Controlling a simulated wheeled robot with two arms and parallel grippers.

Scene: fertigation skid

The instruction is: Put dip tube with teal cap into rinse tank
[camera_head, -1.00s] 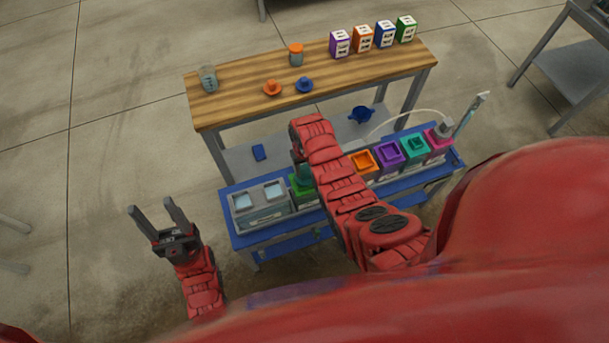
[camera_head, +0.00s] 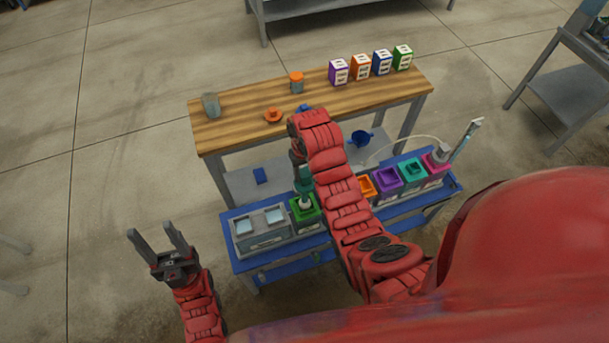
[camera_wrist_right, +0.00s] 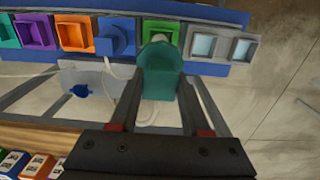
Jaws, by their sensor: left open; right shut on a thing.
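The teal cap (camera_head: 303,178) of the dip tube is between the fingers of my right gripper (camera_wrist_right: 160,92), which is shut on it. The cap (camera_wrist_right: 161,72) stands over the green tank (camera_head: 308,212), and a whitish part shows between cap and tank. I cannot tell how much of the tube is inside the green tank. The grey two-basin tank (camera_head: 263,243) with pale blue water, apparently the rinse tank, stands just left of the green tank; it also shows in the right wrist view (camera_wrist_right: 222,46). My left gripper (camera_head: 158,248) is open and empty, left of the bench.
Orange (camera_head: 366,186), purple (camera_head: 388,180), teal (camera_head: 413,169) and magenta (camera_head: 436,161) tanks stand to the right on the blue bench. A blue capped tank (camera_wrist_right: 115,38) with a pale hose is beside the green one. A wooden table (camera_head: 240,119) with jars and boxes stands behind.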

